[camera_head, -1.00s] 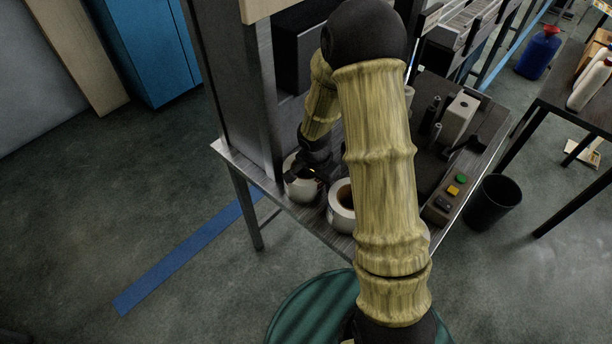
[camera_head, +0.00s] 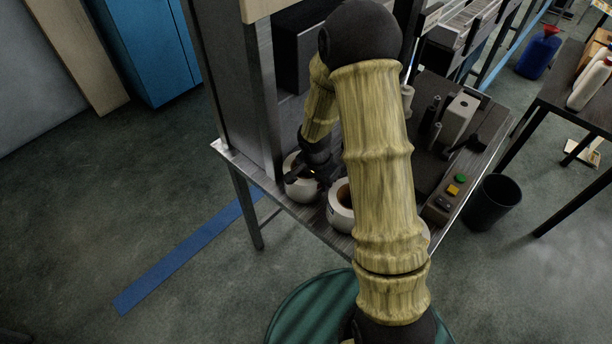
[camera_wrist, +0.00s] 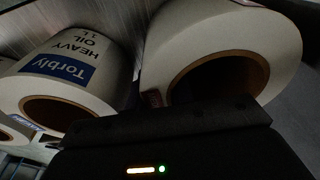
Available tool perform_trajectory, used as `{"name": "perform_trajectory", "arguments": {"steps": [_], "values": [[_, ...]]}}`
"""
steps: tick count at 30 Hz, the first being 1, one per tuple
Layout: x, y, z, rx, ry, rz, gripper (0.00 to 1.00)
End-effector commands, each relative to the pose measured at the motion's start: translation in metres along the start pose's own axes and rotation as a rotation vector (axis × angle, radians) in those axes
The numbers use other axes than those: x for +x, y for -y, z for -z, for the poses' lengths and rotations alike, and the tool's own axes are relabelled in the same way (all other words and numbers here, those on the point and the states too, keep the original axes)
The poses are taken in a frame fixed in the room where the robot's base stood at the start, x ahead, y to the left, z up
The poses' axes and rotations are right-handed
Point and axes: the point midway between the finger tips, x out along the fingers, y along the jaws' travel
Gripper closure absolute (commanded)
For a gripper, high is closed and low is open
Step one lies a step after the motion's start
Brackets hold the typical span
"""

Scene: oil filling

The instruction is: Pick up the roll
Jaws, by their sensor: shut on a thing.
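A white roll (camera_head: 300,187) is at the left front corner of the metal table in the head view. My gripper (camera_head: 308,173) is at its upper right side and shut on it. In the wrist view this roll (camera_wrist: 222,32) fills the upper right, its brown core opening facing the camera. The dark gripper body covers the bottom of that view, and the fingertips are mostly hidden. A second white roll (camera_head: 341,212) stands just to the right in the head view. In the wrist view, a roll (camera_wrist: 65,68) labelled "Torbly Heavy Oil 1L" is at left.
The metal table (camera_head: 268,193) has a dark upright post close behind the held roll. A button panel (camera_head: 452,192) and machine parts are to the right. A black bin (camera_head: 492,203) stands on the floor. Floor left of the table is clear.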

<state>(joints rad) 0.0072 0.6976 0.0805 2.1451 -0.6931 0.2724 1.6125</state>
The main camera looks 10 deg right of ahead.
Motion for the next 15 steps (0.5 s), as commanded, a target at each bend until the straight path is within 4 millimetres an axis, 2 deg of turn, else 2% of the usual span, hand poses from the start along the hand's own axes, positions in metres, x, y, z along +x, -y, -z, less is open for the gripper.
{"name": "perform_trajectory", "arguments": {"steps": [11, 14, 15], "values": [[-0.004, -0.002, 0.001, 0.003, -0.002, 0.001, 1.00], [-0.009, -0.004, 0.002, 0.003, -0.002, 0.002, 1.00], [-0.018, -0.003, 0.004, 0.004, -0.003, 0.004, 1.00]]}}
